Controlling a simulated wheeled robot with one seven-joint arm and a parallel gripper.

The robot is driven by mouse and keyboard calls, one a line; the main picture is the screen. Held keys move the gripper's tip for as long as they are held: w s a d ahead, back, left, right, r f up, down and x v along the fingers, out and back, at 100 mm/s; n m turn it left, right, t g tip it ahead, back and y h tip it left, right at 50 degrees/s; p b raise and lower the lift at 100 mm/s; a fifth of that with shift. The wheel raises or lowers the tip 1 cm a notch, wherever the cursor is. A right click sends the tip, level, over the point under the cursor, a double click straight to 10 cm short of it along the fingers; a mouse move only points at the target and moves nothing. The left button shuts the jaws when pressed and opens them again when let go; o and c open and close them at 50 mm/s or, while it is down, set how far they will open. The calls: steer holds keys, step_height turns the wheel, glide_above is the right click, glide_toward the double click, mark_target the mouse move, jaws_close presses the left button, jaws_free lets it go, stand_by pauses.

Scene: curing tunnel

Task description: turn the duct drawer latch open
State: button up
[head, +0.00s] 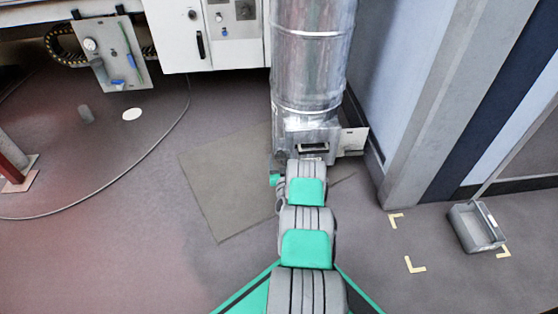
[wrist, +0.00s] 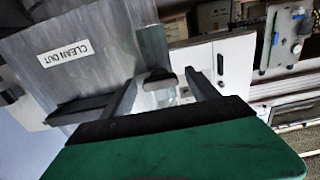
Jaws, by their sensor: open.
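The metal duct (head: 310,60) stands upright in the head view, with a box-shaped clean-out section (head: 318,130) at its foot. A dark slot or handle shows on that section's front. In the wrist view, the grey clean-out box (wrist: 95,40) carries a CLEAN OUT label (wrist: 63,53) and a dark drawer handle (wrist: 75,110). A small dark latch knob (wrist: 158,75) shows at the box's edge. My gripper (wrist: 162,80) is open, its two fingers on either side of the knob in the picture. I cannot tell whether they touch it. My arm hides the gripper in the head view.
A white cabinet (head: 205,45) stands left of the duct, with a tilted panel of fittings (head: 112,55) further left. A pale wall and column (head: 430,100) stand close on the right. A grey dustpan (head: 475,228) lies on the right floor. The left floor is mostly clear.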

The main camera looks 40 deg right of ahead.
steer(key=shift+c, duration=0.2)
steer(key=c, duration=1.3)
steer(key=shift+m, duration=0.3)
steer(key=m+b, duration=0.1)
steer(key=m, duration=0.7)
steer(key=shift+m, duration=0.4)
steer(key=m, duration=0.4)
steer(key=shift+m, duration=2.3)
